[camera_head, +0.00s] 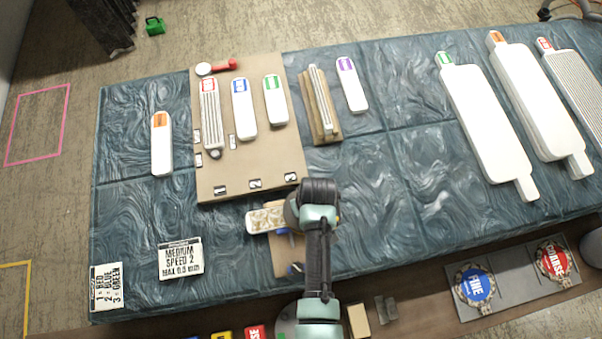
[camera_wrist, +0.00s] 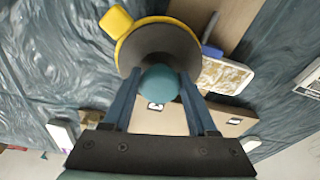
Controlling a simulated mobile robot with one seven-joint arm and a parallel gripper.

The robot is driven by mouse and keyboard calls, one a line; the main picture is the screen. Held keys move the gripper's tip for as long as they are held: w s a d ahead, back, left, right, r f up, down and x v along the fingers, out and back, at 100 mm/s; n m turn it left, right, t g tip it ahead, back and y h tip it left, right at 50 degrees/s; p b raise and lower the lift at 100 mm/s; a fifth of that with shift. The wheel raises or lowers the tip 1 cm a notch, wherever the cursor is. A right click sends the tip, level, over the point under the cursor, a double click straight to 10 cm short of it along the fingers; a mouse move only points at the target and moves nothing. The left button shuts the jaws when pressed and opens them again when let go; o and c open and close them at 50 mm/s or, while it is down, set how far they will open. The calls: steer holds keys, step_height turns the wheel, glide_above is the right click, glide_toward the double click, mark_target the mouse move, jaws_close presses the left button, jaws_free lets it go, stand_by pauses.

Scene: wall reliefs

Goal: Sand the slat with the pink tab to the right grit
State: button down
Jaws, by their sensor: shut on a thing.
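My gripper (camera_wrist: 160,100) is shut on the teal knob (camera_wrist: 158,83) of a round sander with a dark disc (camera_wrist: 150,46) and a yellow rim and tab. A white slat with a rough brown face (camera_wrist: 226,76) lies beside the disc; in the head view this slat (camera_head: 264,219) lies on a brown board (camera_head: 284,245), just left of my gripper, which covers its right end. A blue piece (camera_wrist: 212,50) sits by the slat. I see no pink tab; that end may be hidden. Whether the disc touches the slat cannot be told.
A card (camera_head: 180,258) reads "MEDIUM SPEED 2 MAX 0.3 mm"; another (camera_head: 108,288) reads "1=RED 2=BLUE 3=GREEN". FINE (camera_head: 475,286) and COARSE (camera_head: 555,262) discs sit at right. A panel (camera_head: 246,165) holds colour-tabbed slats; large white paddles (camera_head: 485,120) lie at right.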

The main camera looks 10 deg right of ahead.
steer(key=shift+s+a+p, duration=0.15)
steer(key=shift+a+p, duration=0.7)
steer(key=shift+a, duration=2.1)
steer(key=shift+a+f, duration=0.1)
steer(key=shift+d+p, duration=0.3)
steer(key=shift+d, duration=2.8)
steer(key=shift+r, duration=0.2)
steer(key=shift+a+p, duration=0.4)
steer(key=shift+a, duration=0.95)
steer(key=shift+a+f, duration=0.2)
steer(key=shift+a, duration=1.5)
steer(key=shift+r+p, duration=0.1)
steer(key=shift+p, duration=0.2)
